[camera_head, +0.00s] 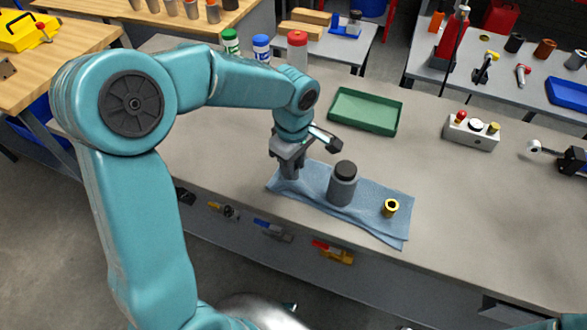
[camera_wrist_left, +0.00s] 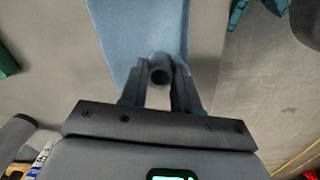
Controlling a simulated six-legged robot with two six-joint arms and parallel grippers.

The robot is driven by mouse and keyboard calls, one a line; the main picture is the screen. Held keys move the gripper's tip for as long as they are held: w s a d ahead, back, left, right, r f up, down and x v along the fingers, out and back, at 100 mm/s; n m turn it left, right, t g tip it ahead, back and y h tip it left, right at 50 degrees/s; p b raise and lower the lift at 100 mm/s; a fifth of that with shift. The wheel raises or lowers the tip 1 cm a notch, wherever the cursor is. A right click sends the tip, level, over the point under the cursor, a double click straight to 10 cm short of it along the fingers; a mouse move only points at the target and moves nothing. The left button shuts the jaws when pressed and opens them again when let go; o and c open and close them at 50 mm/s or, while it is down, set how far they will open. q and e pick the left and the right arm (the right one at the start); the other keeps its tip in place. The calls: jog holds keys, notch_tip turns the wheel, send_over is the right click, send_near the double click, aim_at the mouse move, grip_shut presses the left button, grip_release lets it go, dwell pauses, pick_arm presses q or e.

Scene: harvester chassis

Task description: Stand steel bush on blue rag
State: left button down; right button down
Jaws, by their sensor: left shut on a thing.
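The blue rag (camera_head: 372,222) lies flat on the grey bench, and its edge also shows in the left wrist view (camera_wrist_left: 135,30). My left gripper (camera_head: 289,170) is over the left end of the rag, pointing down. Its fingers (camera_wrist_left: 160,85) are shut on the steel bush (camera_wrist_left: 160,70), a grey ring with a dark bore. In the head view the bush is mostly hidden by the fingers. It is at or just above the cloth; I cannot tell whether it touches. My right gripper is not in view.
A grey bottle with a black cap (camera_head: 342,188) stands on the rag, right of my left gripper. A brass bush (camera_head: 390,208) stands near the rag's right end. A green tray (camera_head: 365,111) and a button box (camera_head: 471,132) are behind. The bench's front edge is close.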

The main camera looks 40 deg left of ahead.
pick_arm(q)
notch_tip(320, 180, down, 3)
jog(key=shift+w+r, duration=0.1)
jog(key=shift+r, duration=0.1)
jog(key=shift+f+b, duration=0.25)
jog(key=shift+b, duration=0.1)
jog(key=shift+s+f, duration=0.15)
jog(key=shift+s, duration=0.05)
jog(key=shift+w+f+b, duration=0.1)
jog(key=shift+f+b, duration=0.2)
jog(key=shift+b, duration=0.1)
jog(key=c, duration=0.8)
grip_release()
jog(key=shift+r, duration=0.2)
